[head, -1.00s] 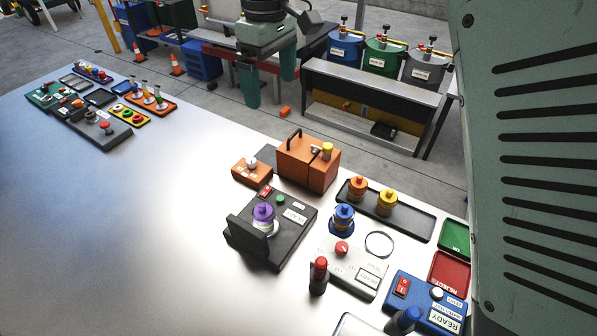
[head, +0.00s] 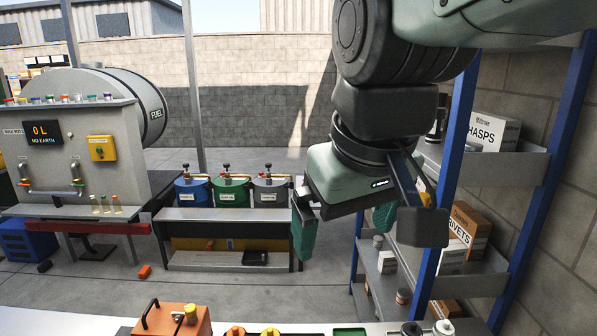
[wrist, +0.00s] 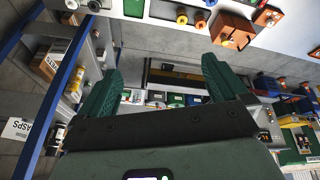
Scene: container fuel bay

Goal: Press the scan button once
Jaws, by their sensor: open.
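My gripper (head: 343,245) hangs in the air in the head view, its two green fingers spread with nothing between them. In the wrist view my gripper (wrist: 162,70) also shows open and empty, with the worktop off towards the top of the picture. I cannot make out the scan button in either current view. The dark READY-labelled station with a green and a red button, seen earlier, is below the head view's current edge. Only the back strip of the worktop (head: 110,326) shows there.
An orange box (head: 172,319) with a black handle stands on the worktop; it also shows in the wrist view (wrist: 232,30). A blue-framed shelf (head: 455,130) with cartons stands right of my gripper. Behind are a bench (head: 225,214) with several coloured canisters and a fuel tank (head: 125,95).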

